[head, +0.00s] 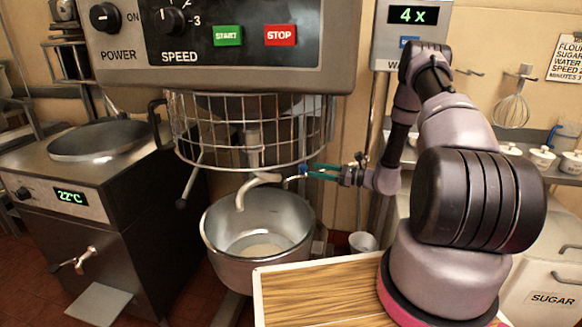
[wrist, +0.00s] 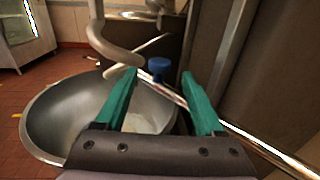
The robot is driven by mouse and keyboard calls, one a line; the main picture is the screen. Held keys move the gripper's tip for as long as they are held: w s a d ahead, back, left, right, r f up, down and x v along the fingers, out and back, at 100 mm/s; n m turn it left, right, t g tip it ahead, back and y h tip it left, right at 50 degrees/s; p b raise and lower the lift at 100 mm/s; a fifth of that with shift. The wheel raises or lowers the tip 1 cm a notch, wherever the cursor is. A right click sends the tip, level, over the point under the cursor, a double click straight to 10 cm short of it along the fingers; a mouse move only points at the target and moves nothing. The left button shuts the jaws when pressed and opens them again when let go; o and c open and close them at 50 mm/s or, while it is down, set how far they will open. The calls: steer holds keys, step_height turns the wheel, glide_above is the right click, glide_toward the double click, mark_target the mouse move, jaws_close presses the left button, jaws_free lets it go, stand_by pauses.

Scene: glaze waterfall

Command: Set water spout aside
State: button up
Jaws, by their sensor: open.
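The water spout is a thin shiny metal pipe with a blue knob. In the wrist view the pipe (wrist: 262,147) runs from lower right up toward the bowl, passing behind the right finger. Its blue knob (wrist: 159,66) appears between the fingertips. In the head view the spout (head: 291,179) shows only in part, beside the fingertips above the bowl's right rim. My gripper (head: 305,171) has teal fingers, also in the wrist view (wrist: 159,76). It is open, with the spout's end and knob between or just beyond the fingertips. I cannot tell whether they touch.
The mixer bowl (head: 212,235) holds some pale stuff, with a curved hook (head: 242,195) above it. A wire guard (head: 190,145) hangs close over my gripper. A wooden table (head: 330,292) is in front. A fryer-like unit (head: 125,215) stands left.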

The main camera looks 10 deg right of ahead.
steer(key=x, duration=0.9)
jaws_close()
stand_by(1.2)
